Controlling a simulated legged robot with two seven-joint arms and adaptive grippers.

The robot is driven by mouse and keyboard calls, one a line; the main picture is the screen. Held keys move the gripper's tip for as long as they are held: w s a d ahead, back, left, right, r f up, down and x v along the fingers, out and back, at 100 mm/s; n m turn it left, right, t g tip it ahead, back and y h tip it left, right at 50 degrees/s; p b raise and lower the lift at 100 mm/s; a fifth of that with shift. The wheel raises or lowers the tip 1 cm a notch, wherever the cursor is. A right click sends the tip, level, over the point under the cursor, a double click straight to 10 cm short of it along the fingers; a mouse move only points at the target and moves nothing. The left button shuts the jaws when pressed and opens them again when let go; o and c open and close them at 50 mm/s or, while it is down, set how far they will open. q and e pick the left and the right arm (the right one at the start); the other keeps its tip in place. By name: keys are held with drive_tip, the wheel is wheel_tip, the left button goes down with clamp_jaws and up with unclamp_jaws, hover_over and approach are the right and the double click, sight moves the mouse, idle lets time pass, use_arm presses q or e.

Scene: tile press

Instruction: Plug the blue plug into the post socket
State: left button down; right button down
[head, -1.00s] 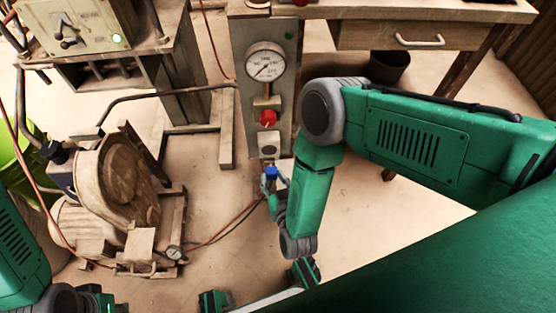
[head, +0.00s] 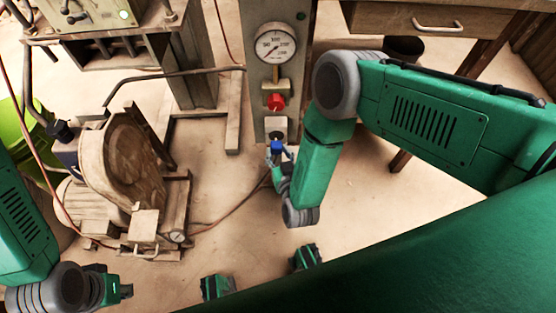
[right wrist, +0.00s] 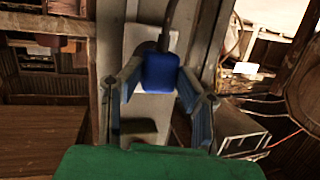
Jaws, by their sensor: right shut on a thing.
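The blue plug (head: 277,147) is held by my right gripper (head: 280,157) right at the lower front of the post (head: 294,75). The socket plate (head: 276,125), a pale plate below the red button, is just above the plug in the head view. In the right wrist view the blue plug (right wrist: 160,71) sits between the two fingers of my gripper (right wrist: 161,85), with a dark cable rising behind it. The pale plate (right wrist: 135,45) is behind the plug. Whether the plug touches the socket cannot be told. My left gripper (head: 122,291) is low at left, its fingers unclear.
The post carries a round gauge (head: 275,43) and a red button (head: 276,102). A wooden-looking machine (head: 124,165) with hoses stands at left. A bench with a drawer (head: 455,20) is at upper right. The floor beside the post's base is open.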

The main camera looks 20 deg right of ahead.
drive_tip(key=shift+w+d, duration=0.2)
drive_tip(key=shift+w, duration=0.55)
drive_tip(key=shift+r, duration=0.15)
idle(1.4)
drive_tip(key=shift+w+d, duration=0.2)
drive_tip(key=shift+w, duration=0.3)
idle(0.4)
drive_tip(key=c, duration=1.1)
unclamp_jaws()
drive_tip(key=shift+o, duration=0.2)
